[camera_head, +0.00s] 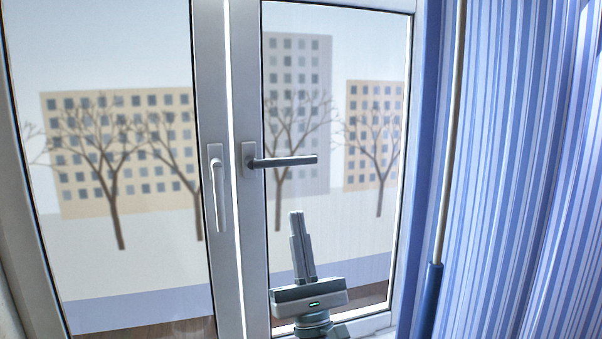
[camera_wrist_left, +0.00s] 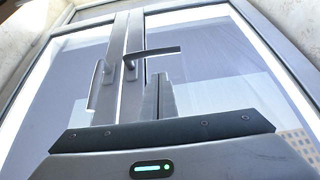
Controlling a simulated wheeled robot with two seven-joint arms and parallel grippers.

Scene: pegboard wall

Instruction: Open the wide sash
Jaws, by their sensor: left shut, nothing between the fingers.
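A window has two glazed sashes side by side. The left sash (camera_head: 203,80) looks the wider one, and its pale handle (camera_head: 218,190) hangs straight down. The right sash (camera_head: 249,285) has a dark grey handle (camera_head: 287,161) turned level, pointing right. Both handles also show in the left wrist view, the dark one (camera_wrist_left: 155,51) level and the pale one (camera_wrist_left: 96,82) upright. My left gripper (camera_head: 296,214) points up in front of the right pane, below the level handle and apart from it in the picture. Its fingers (camera_wrist_left: 159,80) are together and empty. My right gripper is not in view.
A blue striped curtain (camera_head: 510,170) hangs at the right, with a thin grey rod (camera_head: 449,140) along its near edge. A bright vertical strip shows between the two sashes; I cannot tell whether either is ajar. The area before the left pane is clear.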

